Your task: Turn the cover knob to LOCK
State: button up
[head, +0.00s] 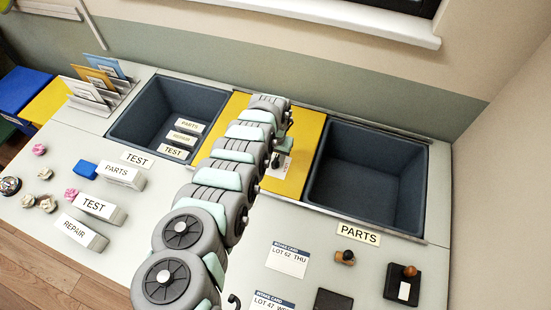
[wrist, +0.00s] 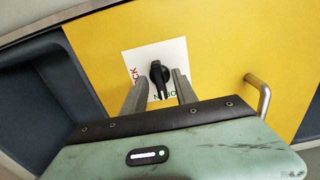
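The yellow cover (head: 307,160) lies between two dark basins in the head view. It also fills most of the wrist view (wrist: 225,45). A black knob (wrist: 158,74) stands on a white label (wrist: 174,50) on the cover. Red letters show at the label's left side and green letters along its bottom, both partly hidden. The knob's handle end points down in the wrist view, toward the green letters. My gripper (wrist: 160,78) has its two grey fingers on either side of the knob, with gaps visible. In the head view my arm partly hides the cover.
A metal handle (wrist: 261,95) rises from the cover to the right of my gripper in the wrist view. Open basins lie left (head: 128,125) and right (head: 425,200) of the cover. Label blocks (head: 97,207), cards (head: 288,260) and stamps (head: 402,283) lie on the counter.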

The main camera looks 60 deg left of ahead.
jog(key=shift+c, duration=0.5)
grip_shut()
jog(key=m+p, duration=0.1)
jog(key=m, duration=0.3)
jog(key=shift+m, duration=0.3)
jog(key=m, duration=0.9)
jog(key=shift+m, duration=2.2)
